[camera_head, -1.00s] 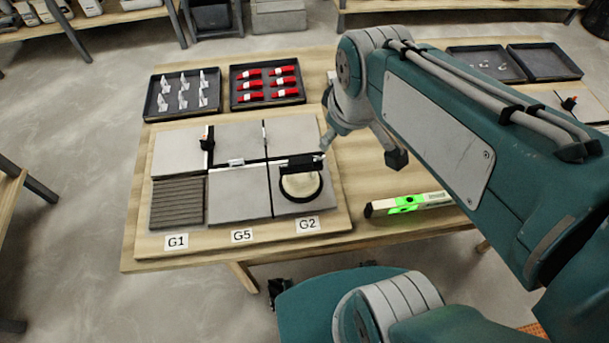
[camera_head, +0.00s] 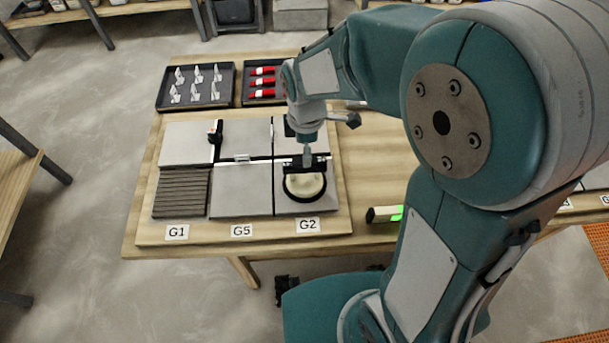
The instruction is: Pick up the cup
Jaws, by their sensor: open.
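The cup appears to be the round cream disc with a black rim (camera_head: 304,186) and a dark bar-like handle at its back edge. It lies on the grey tile above the G2 label (camera_head: 308,224). My gripper (camera_head: 307,158) points down over the handle, at the back side of the cup. It is open and holds nothing that I can see. Its fingertips overlap the handle in the picture, and I cannot tell whether they touch it. The gripper hides part of the handle and the tile behind.
A small black upright piece (camera_head: 215,135) and a white strip stand among the tiles to the left. A tray of white clips (camera_head: 195,100) and a tray of red pieces (camera_head: 251,102) lie behind. A green-lit level (camera_head: 384,214) lies right, partly hidden by my arm.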

